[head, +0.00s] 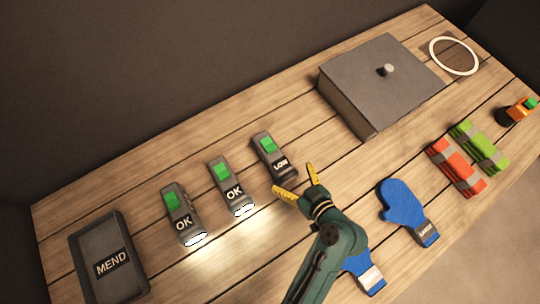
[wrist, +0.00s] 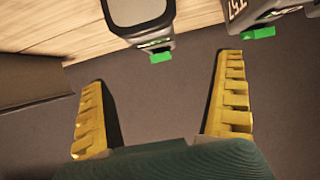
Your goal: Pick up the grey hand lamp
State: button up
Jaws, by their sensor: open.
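Three grey hand lamps with green switches lie in a row on the wooden table in the head view. The left lamp (head: 181,216) and middle lamp (head: 232,187) read OK and shine at their near ends. The right lamp (head: 272,158) reads LOW and shows no light. My gripper (head: 293,177) is open and empty, close to the near end of the LOW lamp. In the wrist view, my gripper's yellow fingers (wrist: 162,70) are spread apart. A grey lamp (wrist: 140,12) with a green part lies beyond them at the top, and part of another labelled thing (wrist: 255,12) shows at top right.
A dark tray labelled MEND (head: 82,242) lies at left. A grey lidded box (head: 350,104) stands behind right, with a white ring (head: 431,48) beyond it. Blue mitts (head: 402,204), red (head: 446,152) and green (head: 470,134) bundles and an orange item (head: 517,112) lie at right.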

aim_at(275, 156)
jog(key=b+x, duration=0.2)
jog(key=x, duration=0.5)
jog(key=shift+w+a+f, duration=0.15)
jog(key=shift+w+f, duration=0.05)
jog(key=shift+w, duration=0.1)
jog(key=b+x, duration=0.1)
jog(key=x, duration=0.2)
jog(key=b+x, duration=0.1)
jog(key=shift+w+r+b, duration=0.15)
jog(key=shift+w+b, duration=0.2)
jog(key=shift+w, duration=0.25)
jog(key=shift+s, duration=0.15)
